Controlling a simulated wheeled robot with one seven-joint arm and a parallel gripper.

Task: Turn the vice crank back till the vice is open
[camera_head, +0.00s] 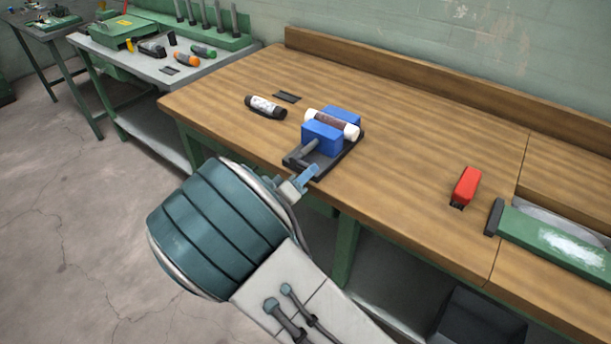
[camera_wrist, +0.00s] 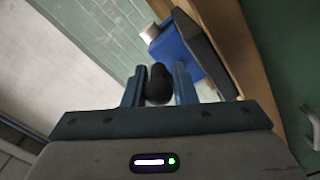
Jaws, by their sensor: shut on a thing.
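The vice (camera_head: 322,138) stands near the front edge of the wooden bench, with blue jaws on a dark base and a grey screw towards me. A brown-and-white cylinder (camera_head: 333,123) lies between its jaws, seemingly touching both. My gripper (camera_head: 305,178) is at the vice's front, just off the bench edge. In the wrist view my gripper's blue fingers (camera_wrist: 157,88) are either side of the black crank handle (camera_wrist: 160,76), and they are shut on it. The vice's blue jaw (camera_wrist: 177,52) is just beyond. The crank's arm is mostly hidden in the head view.
A black-and-white cylinder (camera_head: 265,107) and a small dark plate (camera_head: 288,97) lie left of the vice. A red object (camera_head: 466,186) and a green tool (camera_head: 555,236) are to the right. The bench between them is clear.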

